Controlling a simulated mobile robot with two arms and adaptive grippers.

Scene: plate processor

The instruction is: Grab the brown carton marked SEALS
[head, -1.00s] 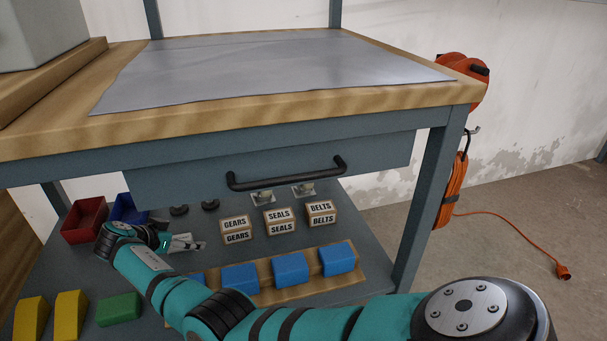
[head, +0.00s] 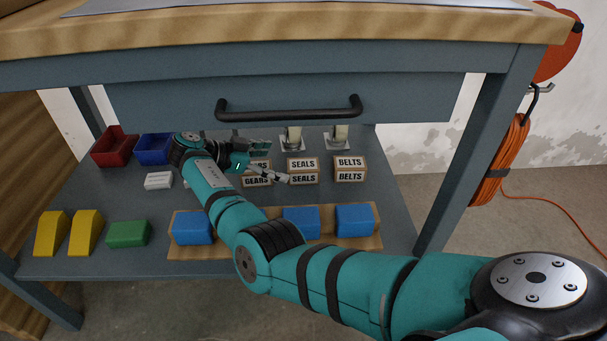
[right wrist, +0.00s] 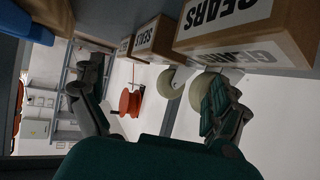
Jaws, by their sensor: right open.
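The brown SEALS carton (head: 303,171) stands on the lower shelf between the GEARS carton (head: 257,181) and the BELTS carton (head: 350,169). My right gripper (head: 274,161) is open in front of the GEARS carton, partly covering it, and left of the SEALS carton. In the right wrist view, the open fingers (right wrist: 146,92) have nothing between them that they hold. There the GEARS carton (right wrist: 240,40) is nearest, with what looks like the SEALS carton (right wrist: 158,40) beyond it. My left gripper is not in view.
The drawer handle (head: 288,107) and worktop hang above the shelf. Blue blocks (head: 301,222) sit on a wooden board in front. Red (head: 115,147) and blue bins (head: 154,149), a white box (head: 159,181), a green block (head: 128,234) and yellow wedges (head: 51,234) are left.

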